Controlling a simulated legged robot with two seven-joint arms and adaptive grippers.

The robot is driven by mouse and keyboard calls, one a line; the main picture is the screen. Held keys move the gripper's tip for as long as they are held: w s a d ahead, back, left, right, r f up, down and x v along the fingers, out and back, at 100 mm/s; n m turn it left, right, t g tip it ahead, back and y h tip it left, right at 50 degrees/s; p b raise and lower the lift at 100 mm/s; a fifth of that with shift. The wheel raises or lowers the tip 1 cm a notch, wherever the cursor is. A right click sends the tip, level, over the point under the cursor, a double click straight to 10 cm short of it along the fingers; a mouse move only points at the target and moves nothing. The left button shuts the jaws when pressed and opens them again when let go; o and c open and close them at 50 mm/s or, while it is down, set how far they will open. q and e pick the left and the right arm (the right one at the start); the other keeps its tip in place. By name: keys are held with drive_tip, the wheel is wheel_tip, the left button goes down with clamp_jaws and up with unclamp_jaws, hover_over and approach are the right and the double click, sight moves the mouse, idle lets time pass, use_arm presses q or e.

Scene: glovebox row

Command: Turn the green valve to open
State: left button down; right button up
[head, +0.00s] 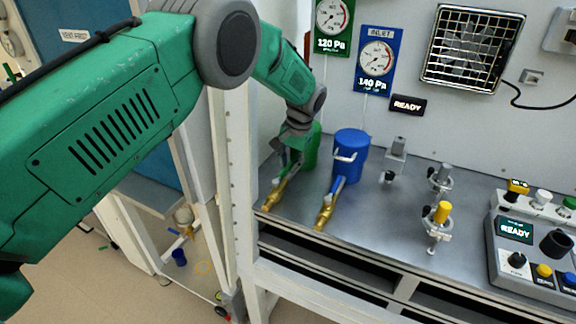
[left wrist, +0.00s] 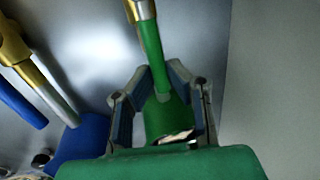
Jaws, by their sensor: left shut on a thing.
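The green valve shows in the left wrist view as a green lever (left wrist: 152,52) that widens toward my fingers, with a brass end at the top. In the head view its brass fitting (head: 273,196) lies on the bench, pointing toward the front edge. A green cylinder (head: 313,146) stands behind it, partly hidden by my arm. My left gripper (head: 291,154) reaches down from above at the valve. In the left wrist view its two fingers (left wrist: 160,108) are on either side of the wide green part, shut on it. The exact finger contact is partly hidden. My right gripper is in neither view.
A blue cylinder (head: 351,150) with a similar brass fitting (head: 325,212) stands close on the right. Small clamp fixtures, one with a yellow knob (head: 442,212), and a control box (head: 540,245) are farther right. A white frame post (head: 236,190) stands left of the bench.

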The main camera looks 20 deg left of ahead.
use_arm(q)
drive_tip(key=shift+w+r, duration=0.2)
drive_tip(key=shift+r, duration=0.05)
drive_tip(key=c, duration=1.6)
unclamp_jaws()
drive_tip(key=shift+o, duration=0.2)
drive_tip(key=shift+f, duration=0.15)
wheel_tip(320, 180, up, 12)
drive_tip(key=d, duration=0.2)
drive_tip(key=shift+d+f, duration=0.15)
drive_tip(key=shift+d, duration=0.05)
drive_tip(key=shift+s+f, duration=0.1)
